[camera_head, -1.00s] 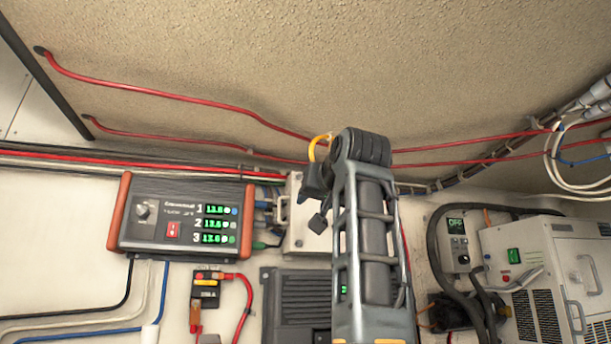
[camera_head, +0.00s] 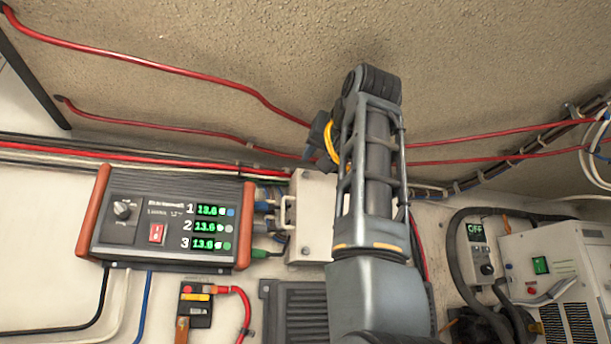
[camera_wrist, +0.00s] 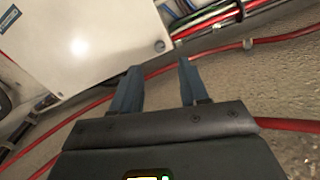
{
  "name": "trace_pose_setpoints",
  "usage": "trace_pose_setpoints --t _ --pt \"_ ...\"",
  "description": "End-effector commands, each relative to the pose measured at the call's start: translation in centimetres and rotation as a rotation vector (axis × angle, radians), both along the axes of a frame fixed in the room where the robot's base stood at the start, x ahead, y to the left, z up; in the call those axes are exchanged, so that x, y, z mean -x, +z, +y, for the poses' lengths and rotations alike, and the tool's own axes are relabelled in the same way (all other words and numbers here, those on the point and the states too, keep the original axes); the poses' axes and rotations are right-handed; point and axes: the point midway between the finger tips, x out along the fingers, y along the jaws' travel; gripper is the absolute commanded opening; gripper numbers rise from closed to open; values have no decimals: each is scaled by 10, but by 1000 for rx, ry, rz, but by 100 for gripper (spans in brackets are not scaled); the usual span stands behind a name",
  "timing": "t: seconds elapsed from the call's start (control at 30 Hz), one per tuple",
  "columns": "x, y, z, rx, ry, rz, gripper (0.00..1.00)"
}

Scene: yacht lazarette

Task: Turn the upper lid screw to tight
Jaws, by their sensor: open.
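A white box with a flat lid (camera_head: 311,220) is on the wall left of my arm in the head view; my arm hides its right part. In the wrist view its lid (camera_wrist: 80,45) fills the upper left. A round lid screw (camera_wrist: 160,46) sits at the lid's corner, and a small second one (camera_wrist: 60,95) shows near its lower edge. I cannot tell which is the upper one, nor how far either is turned. My gripper (camera_wrist: 158,66) is open and empty, its fingertips just below the corner screw in the picture, apparently apart from it.
Red cables (camera_head: 170,75) run along the rough wall, and one passes behind my fingers in the wrist view. A charger with green readouts (camera_head: 165,222) is left of the box, with plugs between. A dark finned unit (camera_head: 297,315) is below. A white cabinet (camera_head: 548,265) and hoses stand right.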

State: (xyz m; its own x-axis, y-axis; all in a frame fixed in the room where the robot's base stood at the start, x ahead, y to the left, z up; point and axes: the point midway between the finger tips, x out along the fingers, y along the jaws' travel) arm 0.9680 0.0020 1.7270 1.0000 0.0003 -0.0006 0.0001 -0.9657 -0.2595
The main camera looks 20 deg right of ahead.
Motion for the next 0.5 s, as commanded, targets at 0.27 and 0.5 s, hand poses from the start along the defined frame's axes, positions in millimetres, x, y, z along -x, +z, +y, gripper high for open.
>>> trace_pose_setpoints --t 0.27,0.5 --pt "-39 3 0 0 0 5 44" --pt "-68 1 0 0 0 3 44"
